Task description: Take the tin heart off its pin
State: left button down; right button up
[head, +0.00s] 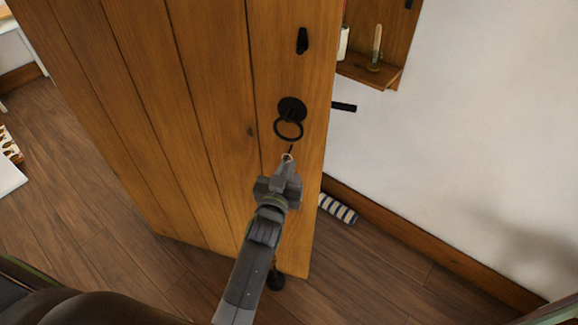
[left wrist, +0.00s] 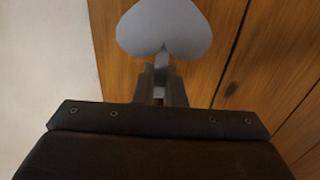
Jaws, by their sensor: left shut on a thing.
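The grey tin heart (left wrist: 165,28) fills the top of the left wrist view, against the plank door. A narrow grey strip runs from its notch to my left gripper (left wrist: 162,85), which is shut on it there. In the head view my left gripper (head: 287,172) is in front of the door, just below the black ring handle. I cannot tell whether the loop is still around the pin. The heart is hidden in the head view. My right gripper is out of view.
The wooden door (head: 215,110) stands open. It bears a ring handle (head: 289,117) and a black fitting (head: 302,41). A dark bar (head: 344,107) sticks out past its edge. A wall shelf (head: 368,74) and a striped roll (head: 337,208) are to the right.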

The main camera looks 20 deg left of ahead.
pick_arm(q)
jog(key=shift+s+d+r+p, duration=0.1)
jog(key=shift+s+r+p, duration=0.25)
jog(key=shift+s+p, duration=0.35)
jog(key=s+p, duration=0.5)
jog(key=s, duration=0.2)
jog(key=shift+s+d+f, duration=0.2)
jog(key=shift+f, duration=0.15)
dwell(0.4)
jog(key=shift+w, duration=0.1)
jog(key=w+b, duration=0.2)
jog(key=w, duration=0.1)
jog(key=w+b, duration=0.1)
jog(key=shift+w+r, duration=0.25)
jog(key=shift+w, duration=0.1)
jog(key=shift+a, duration=0.1)
dwell(0.4)
